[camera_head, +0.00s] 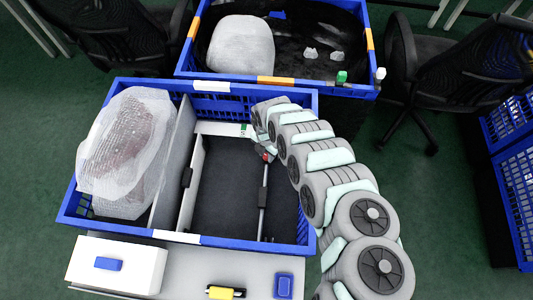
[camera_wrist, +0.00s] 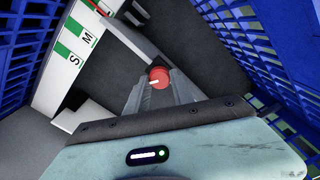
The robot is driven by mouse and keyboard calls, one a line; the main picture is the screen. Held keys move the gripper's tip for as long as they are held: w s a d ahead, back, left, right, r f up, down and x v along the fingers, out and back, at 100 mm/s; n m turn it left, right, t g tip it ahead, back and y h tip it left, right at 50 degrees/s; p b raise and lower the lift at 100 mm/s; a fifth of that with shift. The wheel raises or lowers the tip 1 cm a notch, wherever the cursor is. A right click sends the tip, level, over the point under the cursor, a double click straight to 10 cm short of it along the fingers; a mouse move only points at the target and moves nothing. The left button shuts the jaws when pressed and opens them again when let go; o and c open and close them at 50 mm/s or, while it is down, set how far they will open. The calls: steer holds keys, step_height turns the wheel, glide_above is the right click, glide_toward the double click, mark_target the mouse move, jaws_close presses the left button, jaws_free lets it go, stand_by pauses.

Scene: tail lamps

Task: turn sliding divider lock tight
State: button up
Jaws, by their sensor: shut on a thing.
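The divider lock is a red round knob with a white mark (camera_wrist: 158,77); a small red spot of it shows beside my gripper in the head view (camera_head: 266,157). My gripper (camera_wrist: 157,88) is shut on the knob, its grey fingers at the knob's sides. In the head view my gripper (camera_head: 262,148) reaches down into the front blue crate (camera_head: 312,190), and the arm partly hides it. A thin grey rail (camera_head: 263,205) runs lengthwise through the crate. A pale divider panel (camera_head: 190,185) stands left of the rail.
A white strip with green S and M marks (camera_wrist: 62,62) lies inside the crate. A wrapped bundle (camera_head: 125,150) fills the crate's left part. A second blue crate (camera_head: 365,50) stands behind. A yellow-black tool (camera_head: 225,292) and blue box (camera_head: 283,286) lie in front.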

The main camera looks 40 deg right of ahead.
jaws_close()
